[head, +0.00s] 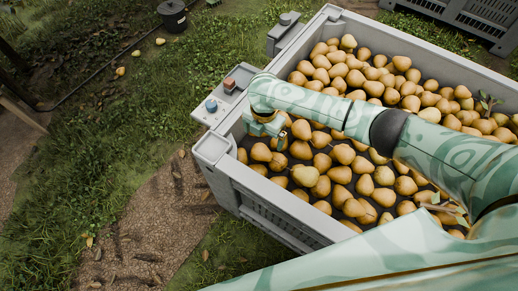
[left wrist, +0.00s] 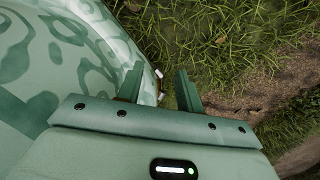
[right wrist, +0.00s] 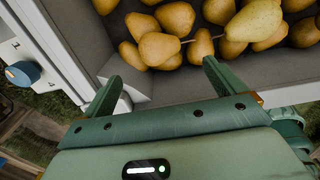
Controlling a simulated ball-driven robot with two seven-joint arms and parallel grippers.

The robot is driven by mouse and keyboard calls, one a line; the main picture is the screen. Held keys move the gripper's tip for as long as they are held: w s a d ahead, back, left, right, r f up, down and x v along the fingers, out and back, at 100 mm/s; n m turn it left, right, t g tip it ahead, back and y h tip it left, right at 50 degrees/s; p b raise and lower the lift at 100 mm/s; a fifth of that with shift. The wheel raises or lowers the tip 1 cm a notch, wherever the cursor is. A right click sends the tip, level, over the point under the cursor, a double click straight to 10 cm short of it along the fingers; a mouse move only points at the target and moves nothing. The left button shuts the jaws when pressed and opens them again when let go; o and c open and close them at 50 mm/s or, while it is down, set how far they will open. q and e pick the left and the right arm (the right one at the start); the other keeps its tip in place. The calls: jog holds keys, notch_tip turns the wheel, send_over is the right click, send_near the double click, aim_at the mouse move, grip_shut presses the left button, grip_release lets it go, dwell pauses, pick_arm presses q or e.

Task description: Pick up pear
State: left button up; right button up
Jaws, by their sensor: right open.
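Many yellow-brown pears (head: 352,78) fill the grey crate (head: 330,22) in the head view. My right gripper (head: 272,132) is over the crate's near left corner, pointing down at the pears. In the right wrist view its jaws (right wrist: 160,82) are apart with nothing between them. A pear (right wrist: 159,49) lies just beyond the fingertips, beside another stemmed pear (right wrist: 201,46) and a paler pear (right wrist: 254,20). My left gripper (left wrist: 158,88) shows only in its wrist view, with fingers apart and empty over grass.
The crate's wall (right wrist: 235,90) and inner corner are close to the right fingers. A black bucket (head: 173,15) and several loose pears lie on the grass.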

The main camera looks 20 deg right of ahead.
aim_at(262, 150)
notch_tip(262, 150, down, 6)
jog(key=shift+f+b, duration=0.1)
jog(key=shift+b, duration=1.15)
jog(key=shift+f, duration=0.1)
jog(key=shift+f+b, duration=0.25)
jog(key=shift+b, duration=0.05)
jog(key=f+b, duration=0.1)
jog(key=f, duration=0.1)
jog(key=f+b, duration=0.2)
jog(key=shift+s+a+f, duration=0.15)
jog(key=shift+s+a, duration=0.05)
jog(key=shift+f, duration=0.25)
pick_arm(q)
jog(key=shift+m+g, duration=0.4)
jog(key=f, duration=0.1)
jog(key=a+f, duration=0.1)
jog(key=f, duration=0.3)
jog(key=shift+s+a+f, duration=0.2)
jog(key=shift+a+f, duration=0.05)
jog(key=shift+a, duration=0.15)
pick_arm(e)
jog(key=shift+r, duration=0.2)
jog(key=c, duration=1.1)
jog(key=shift+r, duration=0.15)
jog(key=shift+c, duration=0.2)
